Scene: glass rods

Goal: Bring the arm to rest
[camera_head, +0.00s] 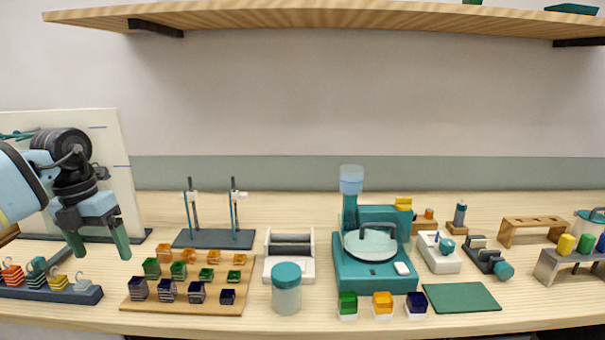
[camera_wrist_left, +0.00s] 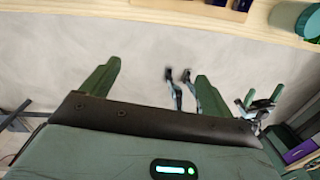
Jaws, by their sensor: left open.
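My left gripper (camera_head: 99,243) comes in from the left in the head view, its two green fingers spread apart and pointing down. It is above the left end of the table, between the weight rack and the sorting board, with nothing between its fingers. In the left wrist view the same open gripper (camera_wrist_left: 157,85) shows with empty space between the fingers. Glass rods (camera_head: 186,213) stand upright on a dark two-post stand (camera_head: 213,239) to the right of the gripper. My right gripper does not show in the head view.
A wooden board (camera_head: 240,299) with small coloured blocks lies right of the gripper. A rack of weights (camera_head: 52,293) is at the left. A teal-lidded jar (camera_head: 286,290), a teal machine (camera_head: 376,272) and a green mat (camera_head: 461,297) are farther right. A shelf (camera_head: 330,14) hangs above.

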